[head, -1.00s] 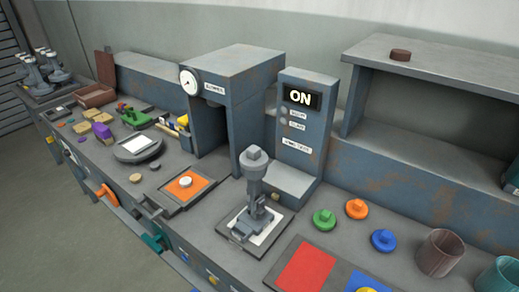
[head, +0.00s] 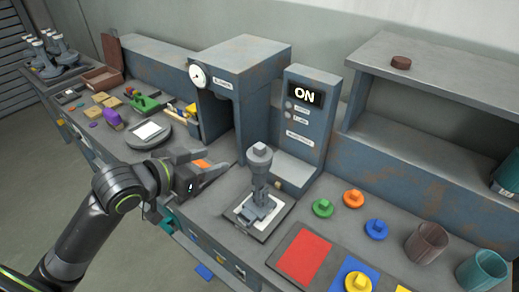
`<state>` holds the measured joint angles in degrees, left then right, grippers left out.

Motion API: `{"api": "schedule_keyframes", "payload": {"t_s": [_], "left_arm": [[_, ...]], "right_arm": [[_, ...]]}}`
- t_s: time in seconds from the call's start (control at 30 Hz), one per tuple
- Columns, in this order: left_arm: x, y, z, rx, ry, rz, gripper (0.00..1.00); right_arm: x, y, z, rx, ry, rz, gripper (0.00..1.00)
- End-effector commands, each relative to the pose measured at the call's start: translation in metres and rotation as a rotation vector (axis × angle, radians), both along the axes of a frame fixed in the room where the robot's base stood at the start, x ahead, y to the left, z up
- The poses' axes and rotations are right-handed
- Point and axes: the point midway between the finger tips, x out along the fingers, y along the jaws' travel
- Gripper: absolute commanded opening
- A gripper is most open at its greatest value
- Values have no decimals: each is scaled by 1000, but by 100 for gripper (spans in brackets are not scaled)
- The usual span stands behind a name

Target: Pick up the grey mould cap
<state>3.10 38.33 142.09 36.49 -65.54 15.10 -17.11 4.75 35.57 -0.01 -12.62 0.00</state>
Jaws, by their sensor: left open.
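The grey mould cap (head: 260,153), with a square knob on top, sits on the upright grey mould (head: 259,180). The mould stands on a light plate on a dark mat (head: 238,224) in front of the ON panel. My left gripper (head: 212,173) is open and empty. My right gripper is not in view.
Green (head: 323,208), orange (head: 353,198) and blue (head: 376,229) knobbed discs lie right of the mould. A yellow one (head: 358,282) is at the front. The ON panel (head: 303,120) stands close behind the mould. Brown (head: 427,243) and teal (head: 482,270) cups stand at right.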

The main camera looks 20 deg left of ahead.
Motion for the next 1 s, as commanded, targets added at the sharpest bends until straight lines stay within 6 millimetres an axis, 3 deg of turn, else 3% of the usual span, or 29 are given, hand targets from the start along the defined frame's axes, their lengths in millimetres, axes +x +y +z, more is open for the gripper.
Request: {"api": "schedule_keyframes", "payload": {"t_s": [0.27,1.0], "left_arm": [[16,-11,-3,-6,-8,-11,51],[99,-47,-40,0,-6,-11,51]], "right_arm": [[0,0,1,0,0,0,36],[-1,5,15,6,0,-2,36]]}}
